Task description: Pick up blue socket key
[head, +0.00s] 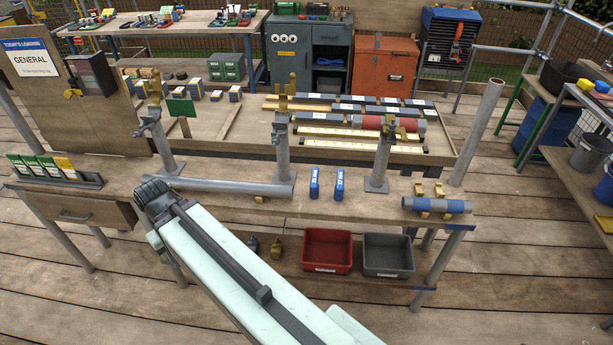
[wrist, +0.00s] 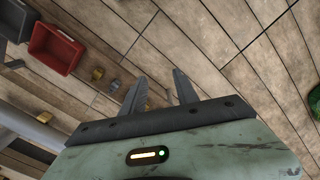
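Two small blue pieces with white lettering, the left one (head: 315,183) and the right one (head: 339,185), stand side by side on the near wooden workbench (head: 380,205). They look like the blue socket keys, but the lettering is too small to read. My gripper (wrist: 160,88) is open in the wrist view, its two dark fingers apart with only floor planks between them. In the head view my arm reaches toward the bench's left part, left of the blue pieces; the fingers are hidden there. No blue piece shows in the wrist view.
A grey pipe (head: 230,187) lies left of the blue pieces. Upright posts (head: 282,150) and (head: 382,160) rise behind. A blue-banded pipe (head: 436,205) lies right. A red bin (head: 327,251) and a grey bin (head: 388,256) sit below. Bench in front of the blue pieces is clear.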

